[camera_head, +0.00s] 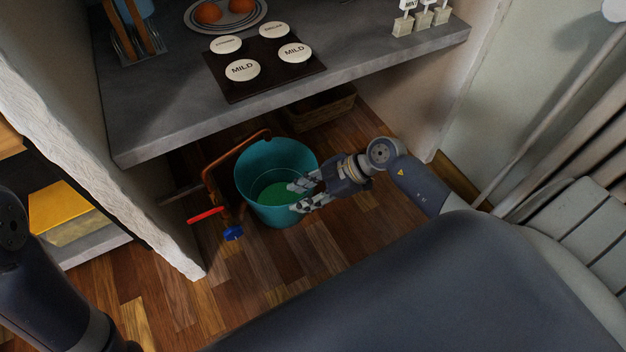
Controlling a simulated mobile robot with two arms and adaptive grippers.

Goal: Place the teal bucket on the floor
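The teal bucket (262,156) stands upright under the counter, with wooden floor around it. Its inside shows a green bottom. It appears to rest on the floor, though its base is partly hard to see. My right gripper (296,196) is at the bucket's right side, its fingers spread apart and overlapping the bucket in the picture. I see nothing held between the fingers, and whether they touch the bucket I cannot tell. My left arm shows at the left edge, but its gripper is out of view.
Copper pipes with a red-handled and a blue-handled valve (233,232) stand left of the bucket. The grey counter (170,110) overhangs it, bearing a dark board (264,72) with round labels. A wicker basket (320,107) sits behind. Wooden floor (265,270) is clear in front.

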